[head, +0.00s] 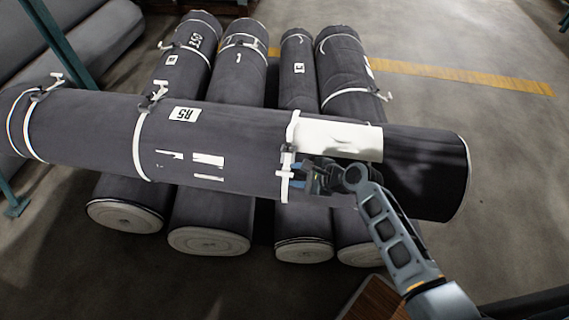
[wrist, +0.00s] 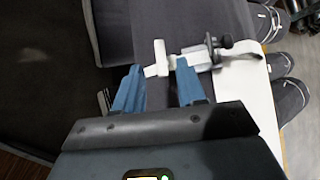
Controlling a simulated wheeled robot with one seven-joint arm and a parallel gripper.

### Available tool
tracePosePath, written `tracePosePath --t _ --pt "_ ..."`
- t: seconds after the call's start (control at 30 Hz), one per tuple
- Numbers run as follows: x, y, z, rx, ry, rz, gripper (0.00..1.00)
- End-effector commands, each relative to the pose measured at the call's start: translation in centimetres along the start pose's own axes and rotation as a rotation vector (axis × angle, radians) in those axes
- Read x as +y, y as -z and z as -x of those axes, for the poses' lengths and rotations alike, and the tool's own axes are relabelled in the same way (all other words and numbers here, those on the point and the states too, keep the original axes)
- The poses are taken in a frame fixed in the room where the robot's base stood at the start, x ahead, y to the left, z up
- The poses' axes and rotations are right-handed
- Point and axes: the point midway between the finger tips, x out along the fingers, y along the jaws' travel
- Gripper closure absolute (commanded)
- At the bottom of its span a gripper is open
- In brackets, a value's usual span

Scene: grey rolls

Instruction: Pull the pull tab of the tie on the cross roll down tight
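The dark grey cross roll (head: 240,135) lies across several other rolls. A white tie (head: 291,131) wraps it right of its middle, with a small buckle (head: 288,158) on the near side. In the wrist view the dark buckle (wrist: 212,48) sits on the white strap, and the white T-shaped pull tab (wrist: 160,58) sticks out to its left. My gripper (head: 306,178) is beside this tie at the roll's near side. In the wrist view its blue fingers (wrist: 158,72) are apart, with the tab at and just beyond the fingertips. I cannot tell whether they touch it.
Two more white ties (head: 138,145) (head: 26,130) circle the cross roll to the left. A white sheet (head: 340,137) covers part of it to the right. Several rolls (head: 120,205) lie below. A teal rack post (head: 62,45) stands at left. The floor (head: 500,140) at right is clear.

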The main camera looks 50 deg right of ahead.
Motion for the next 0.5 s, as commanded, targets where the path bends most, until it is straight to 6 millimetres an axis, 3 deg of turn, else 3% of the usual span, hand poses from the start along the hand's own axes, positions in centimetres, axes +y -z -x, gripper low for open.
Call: tracePosePath --t 0.5 --pt "0.0 -0.1 -6.8 -0.001 0.0 -0.001 0.6"
